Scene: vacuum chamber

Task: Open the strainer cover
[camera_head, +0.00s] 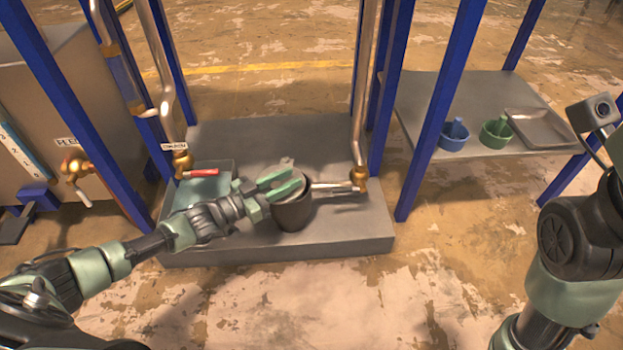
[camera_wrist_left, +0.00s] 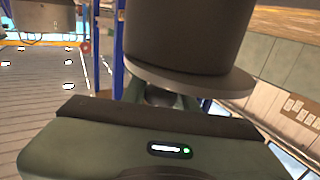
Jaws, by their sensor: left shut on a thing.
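The strainer is a dark grey cylindrical pot (camera_head: 293,212) standing on the low grey platform in the head view. Its upper part is largely hidden by my left gripper (camera_head: 284,184), which reaches over its top from the left. In the left wrist view the dark cylinder (camera_wrist_left: 185,35) shows close up, with the wide grey disc of its cover (camera_wrist_left: 190,82) beside the gripper. My left gripper is shut on the cover's handle; the grip itself is mostly hidden. My right arm shows at the right of the head view, but its gripper is out of frame.
Blue posts (camera_head: 437,110) flank the platform (camera_head: 345,238). A side shelf (camera_head: 470,95) holds a blue cup (camera_head: 454,135), a green cup (camera_head: 495,133) and a tray (camera_head: 540,127).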

